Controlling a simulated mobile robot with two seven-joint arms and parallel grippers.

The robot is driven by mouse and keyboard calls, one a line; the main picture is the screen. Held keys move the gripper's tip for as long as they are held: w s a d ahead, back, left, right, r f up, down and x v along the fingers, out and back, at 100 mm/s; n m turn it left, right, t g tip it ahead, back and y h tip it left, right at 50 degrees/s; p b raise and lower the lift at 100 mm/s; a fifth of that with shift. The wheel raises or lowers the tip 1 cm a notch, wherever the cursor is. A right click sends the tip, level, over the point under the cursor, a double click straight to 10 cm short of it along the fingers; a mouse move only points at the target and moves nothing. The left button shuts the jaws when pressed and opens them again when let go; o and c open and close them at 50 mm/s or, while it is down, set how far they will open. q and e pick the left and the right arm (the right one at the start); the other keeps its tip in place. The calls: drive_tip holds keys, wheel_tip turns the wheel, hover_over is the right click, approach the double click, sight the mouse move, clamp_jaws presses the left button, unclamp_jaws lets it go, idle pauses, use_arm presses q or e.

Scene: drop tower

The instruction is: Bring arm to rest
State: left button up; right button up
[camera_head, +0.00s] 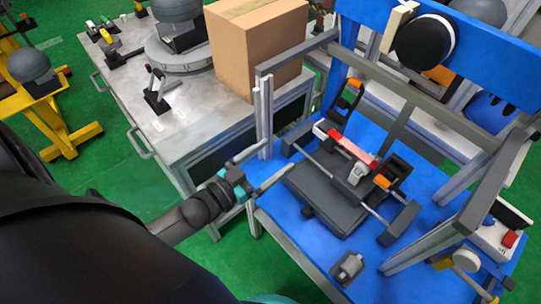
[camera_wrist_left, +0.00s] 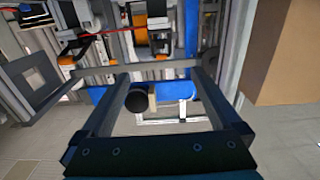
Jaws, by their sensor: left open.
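My left arm (camera_head: 195,208) reaches in from the left in the head view. Its gripper (camera_head: 278,157) is open and empty, at the left front of the drop tower's frame. In the left wrist view the two fingers (camera_wrist_left: 160,78) stand wide apart with nothing held between them. The drop tower has a grey frame (camera_head: 400,115) and a blue base (camera_head: 290,222). A dark grey fixture (camera_head: 325,195) with a red and white bar (camera_head: 347,147) sits on the base. My right gripper is not in view.
A grey metal table (camera_head: 165,125) stands left of the tower, with a cardboard box (camera_head: 258,45) and a small black lever device (camera_head: 157,93) on it. A yellow stand (camera_head: 45,108) is at far left. Green floor (camera_head: 120,180) lies open in front of the table.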

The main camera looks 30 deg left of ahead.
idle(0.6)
use_arm(q)
drive_tip(key=s+d+f+n+g+y, duration=0.1)
drive_tip(key=s+d+g+y, duration=0.15)
drive_tip(key=s+g, duration=0.5)
drive_tip(key=s+d+n+g+y, duration=0.1)
drive_tip(key=s+g+y, duration=0.3)
drive_tip(key=s+g, duration=0.3)
drive_tip(key=s+f, duration=0.2)
drive_tip(key=f, duration=1)
drive_tip(key=s+f, duration=0.2)
drive_tip(key=f, duration=1)
drive_tip(key=s+a+f+g, duration=0.1)
drive_tip(key=s+a+f, duration=0.1)
drive_tip(key=s+f, duration=0.9)
drive_tip(key=shift+s+a+f, duration=0.3)
drive_tip(key=shift+s+a, duration=0.1)
drive_tip(key=shift+s, duration=1.4)
